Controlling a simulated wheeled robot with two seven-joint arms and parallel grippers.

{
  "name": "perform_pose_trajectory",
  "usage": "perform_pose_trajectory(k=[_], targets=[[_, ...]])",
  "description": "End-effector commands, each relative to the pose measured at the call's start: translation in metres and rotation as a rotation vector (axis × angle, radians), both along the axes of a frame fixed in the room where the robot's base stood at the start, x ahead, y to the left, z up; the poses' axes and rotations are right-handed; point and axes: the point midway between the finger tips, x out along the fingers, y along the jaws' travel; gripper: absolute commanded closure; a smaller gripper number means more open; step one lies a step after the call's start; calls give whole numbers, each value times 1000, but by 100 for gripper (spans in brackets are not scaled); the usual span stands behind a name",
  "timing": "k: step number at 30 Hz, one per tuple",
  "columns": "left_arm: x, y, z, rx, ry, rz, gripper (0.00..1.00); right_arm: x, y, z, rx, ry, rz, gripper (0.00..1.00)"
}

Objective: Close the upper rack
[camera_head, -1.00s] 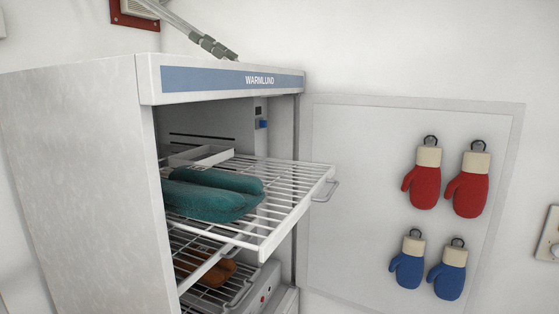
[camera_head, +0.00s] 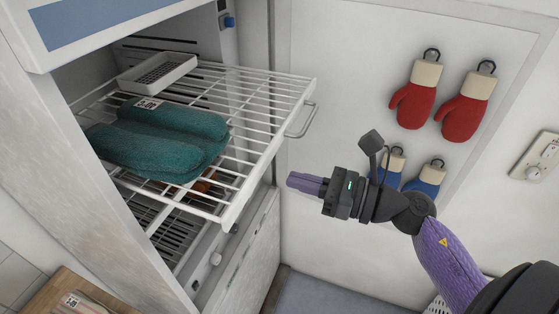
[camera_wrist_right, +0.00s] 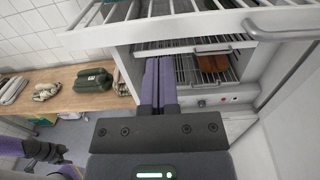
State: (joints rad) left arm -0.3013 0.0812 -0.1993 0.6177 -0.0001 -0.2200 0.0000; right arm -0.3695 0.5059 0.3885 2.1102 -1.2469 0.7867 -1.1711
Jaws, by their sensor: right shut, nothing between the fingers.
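The upper rack (camera_head: 266,150) is a white wire shelf pulled well out of the open white cabinet (camera_head: 80,130). A small handle (camera_head: 301,121) sits on its front edge.
A lower rack (camera_wrist_right: 190,68) holds an orange-brown item (camera_wrist_right: 212,62). Red mitts (camera_head: 415,95) and blue mitts hang on the panel at the right. A wooden counter (camera_wrist_right: 65,98) with rolled cloths stands left in the wrist view. Floor shows below the gripper.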

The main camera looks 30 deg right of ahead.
Motion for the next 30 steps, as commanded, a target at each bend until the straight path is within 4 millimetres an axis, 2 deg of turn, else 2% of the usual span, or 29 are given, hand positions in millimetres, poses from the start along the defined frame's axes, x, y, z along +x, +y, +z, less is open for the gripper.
perform_pose_trajectory(k=[1, 6, 23, 30], targets=[[1, 0, 9, 0, -1, 0, 24, 7, 5, 5, 3, -2, -1, 100], [1, 0, 18, -1, -3, 1, 24, 24, 20, 3, 4, 0, -2, 100], [2, -1, 20, -2, -6, 0, 24, 32, 27, 0, 2, 1, -1, 100], [2, -2, 22, -3, -5, 0, 24, 56, 47, 1, 3, -2, 1, 100]])
